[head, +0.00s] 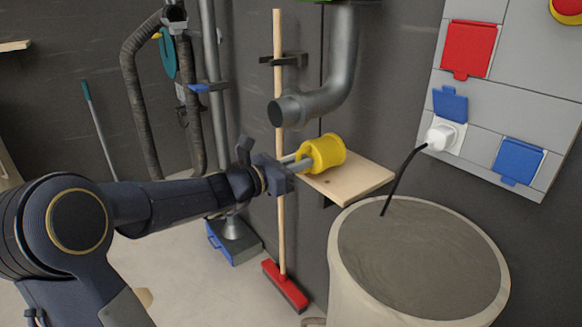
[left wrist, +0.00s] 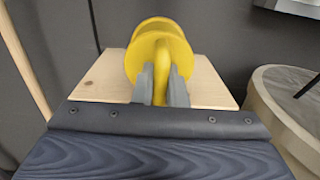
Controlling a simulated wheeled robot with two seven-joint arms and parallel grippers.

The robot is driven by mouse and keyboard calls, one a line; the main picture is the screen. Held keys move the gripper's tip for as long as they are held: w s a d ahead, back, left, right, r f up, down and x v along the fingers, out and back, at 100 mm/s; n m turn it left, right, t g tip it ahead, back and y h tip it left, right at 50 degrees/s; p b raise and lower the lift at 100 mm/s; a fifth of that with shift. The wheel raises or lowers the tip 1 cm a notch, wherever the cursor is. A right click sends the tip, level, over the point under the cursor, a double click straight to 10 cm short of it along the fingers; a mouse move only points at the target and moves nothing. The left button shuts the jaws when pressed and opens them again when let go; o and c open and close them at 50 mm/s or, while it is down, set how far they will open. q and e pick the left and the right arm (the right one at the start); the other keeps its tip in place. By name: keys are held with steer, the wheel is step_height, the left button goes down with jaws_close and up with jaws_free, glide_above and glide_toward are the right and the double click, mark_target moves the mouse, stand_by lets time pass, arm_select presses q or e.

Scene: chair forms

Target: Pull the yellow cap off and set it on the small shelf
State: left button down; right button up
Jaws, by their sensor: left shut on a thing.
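The yellow cap (head: 327,153) is a round, flanged piece with a grip on its near face. My left gripper (head: 300,164) is shut on it. In the left wrist view the two grey fingers (left wrist: 160,85) close on the grip of the yellow cap (left wrist: 158,45). The small shelf (head: 350,178) is a light wooden board on the dark wall. The cap is over the shelf's left part; I cannot tell whether it touches the board. The shelf (left wrist: 205,85) also shows behind and below the cap. A grey pipe (head: 290,109) with an open end is above. My right gripper is not in view.
A large round bin (head: 345,250) with a grey top stands right of the shelf. A black cable runs from a white plug (head: 440,137) on the wall panel. A broom (head: 279,110) stands upright left of the shelf.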

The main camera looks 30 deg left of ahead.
arm_select(q)
steer(key=shift+b+x, duration=0.3)
steer(key=shift+x, duration=1.85)
steer(key=shift+f, duration=0.1)
steer(key=shift+f+b, duration=0.35)
steer(key=shift+b, duration=0.05)
steer(key=c, duration=1.2)
jaws_free()
steer(key=shift+o, duration=0.2)
steer(key=shift+s, duration=0.15)
steer(key=shift+v, duration=2.3)
steer(key=v, duration=0.7)
steer(key=shift+p, duration=0.45)
